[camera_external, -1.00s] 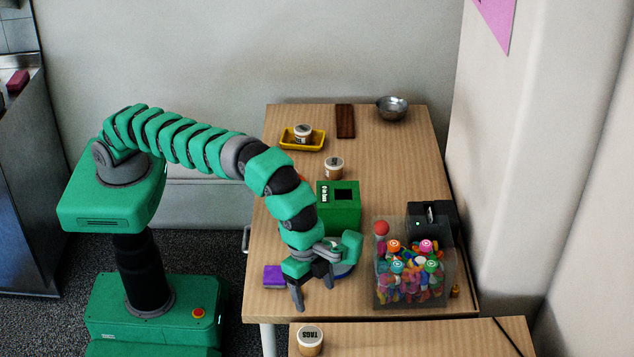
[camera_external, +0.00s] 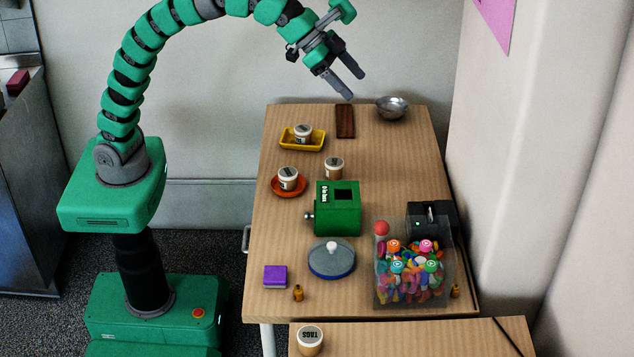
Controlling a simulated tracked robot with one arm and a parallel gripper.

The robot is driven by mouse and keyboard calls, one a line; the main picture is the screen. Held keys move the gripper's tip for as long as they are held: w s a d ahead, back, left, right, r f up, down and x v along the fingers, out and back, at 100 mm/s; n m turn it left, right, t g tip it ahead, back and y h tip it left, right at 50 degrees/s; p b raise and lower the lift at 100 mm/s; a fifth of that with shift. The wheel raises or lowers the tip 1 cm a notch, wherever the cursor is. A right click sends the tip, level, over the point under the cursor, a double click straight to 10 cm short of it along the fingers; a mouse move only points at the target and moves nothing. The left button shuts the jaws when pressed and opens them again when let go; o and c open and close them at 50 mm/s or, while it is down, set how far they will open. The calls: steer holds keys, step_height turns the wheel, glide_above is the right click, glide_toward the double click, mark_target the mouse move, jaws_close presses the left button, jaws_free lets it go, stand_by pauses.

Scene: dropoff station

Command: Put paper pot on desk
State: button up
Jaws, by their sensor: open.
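Several small pale pots with labelled lids are in view. One pot (camera_external: 302,133) is in a yellow tray (camera_external: 301,147) at the desk's back left. Another pot (camera_external: 288,178) is on a red saucer (camera_external: 289,192). A third pot (camera_external: 334,167) stands directly on the wooden desk (camera_external: 395,175). A pot marked TAGS (camera_external: 310,340) stands on the front table (camera_external: 420,340). The other labels are too small to read, so I cannot tell which is the paper pot. My gripper (camera_external: 356,86) is open and empty, raised at the desk's back edge, fingers pointing down right.
A green box (camera_external: 338,210), a round lidded dish (camera_external: 331,261), a purple block (camera_external: 275,276) and a clear bin of colourful pieces (camera_external: 411,282) occupy the front half. A black device (camera_external: 433,217) is behind the bin. A dark slab (camera_external: 345,121) and metal bowl (camera_external: 392,107) are at the back.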

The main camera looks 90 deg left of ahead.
steer(key=s+a+r+n+t+y, duration=0.1)
steer(key=s+a+r+n+t, duration=0.1)
steer(key=s+a+r, duration=0.8)
steer(key=s+a+r+n+t+y, duration=0.1)
steer(key=s+a+r+t, duration=0.3)
steer(key=s+a+r, duration=0.6)
steer(key=s+a+n, duration=0.1)
steer(key=a, duration=0.3)
steer(key=shift+a+t+y, duration=0.25)
steer(key=shift+t+y, duration=0.05)
steer(key=shift+t, duration=0.1)
